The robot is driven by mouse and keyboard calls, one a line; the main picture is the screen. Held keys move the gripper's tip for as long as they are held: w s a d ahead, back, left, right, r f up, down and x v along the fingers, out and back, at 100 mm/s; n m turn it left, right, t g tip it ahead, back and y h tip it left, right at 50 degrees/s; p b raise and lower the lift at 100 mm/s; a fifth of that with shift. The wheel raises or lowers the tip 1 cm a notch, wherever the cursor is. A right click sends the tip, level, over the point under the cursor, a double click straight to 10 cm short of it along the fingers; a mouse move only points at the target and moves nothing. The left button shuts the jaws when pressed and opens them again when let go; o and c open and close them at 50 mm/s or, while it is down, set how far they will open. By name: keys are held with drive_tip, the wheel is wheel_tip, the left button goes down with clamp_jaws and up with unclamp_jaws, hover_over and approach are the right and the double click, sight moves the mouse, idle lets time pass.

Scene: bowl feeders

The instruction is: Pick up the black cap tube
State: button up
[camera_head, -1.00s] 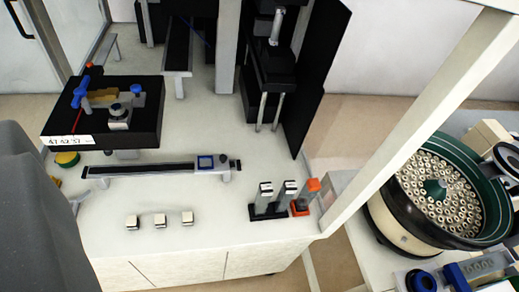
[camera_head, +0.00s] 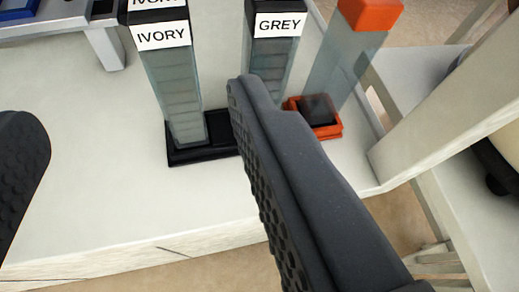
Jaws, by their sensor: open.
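A clear tube with a black cap and an IVORY label (camera_head: 172,85) stands upright in a black base (camera_head: 188,155). A second black-capped tube, labelled GREY (camera_head: 276,42), stands to its right; its lower part is hidden behind my right finger. My gripper (camera_head: 132,108) is open, with one finger at the left edge and the other in front of the GREY tube and the base. In the picture the IVORY tube lies between the fingers. Nothing is held. Whether either finger touches a tube, I cannot tell.
An orange-capped tube (camera_head: 345,55) stands in an orange base (camera_head: 318,118) at the right. White frame posts (camera_head: 440,120) stand right of it. The white table (camera_head: 90,180) is clear left of the tubes, and its front edge runs below them. A metal rail (camera_head: 103,45) is at upper left.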

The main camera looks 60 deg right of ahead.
sight(162, 50)
drive_tip(key=x, duration=0.3)
drive_tip(key=b+x, duration=0.1)
drive_tip(key=x, duration=0.4)
drive_tip(key=shift+w+d+f+b, duration=0.1)
drive_tip(key=shift+d+f+b, duration=0.2)
drive_tip(key=shift+f, duration=0.1)
drive_tip(key=shift+r+b+x, duration=0.15)
drive_tip(key=shift+b+x, duration=0.3)
drive_tip(key=shift+x, duration=0.85)
drive_tip(key=shift+r+b+x, duration=0.15)
drive_tip(key=shift+b+x, duration=0.25)
drive_tip(key=shift+x, duration=0.9)
drive_tip(key=shift+d, duration=0.2)
clamp_jaws()
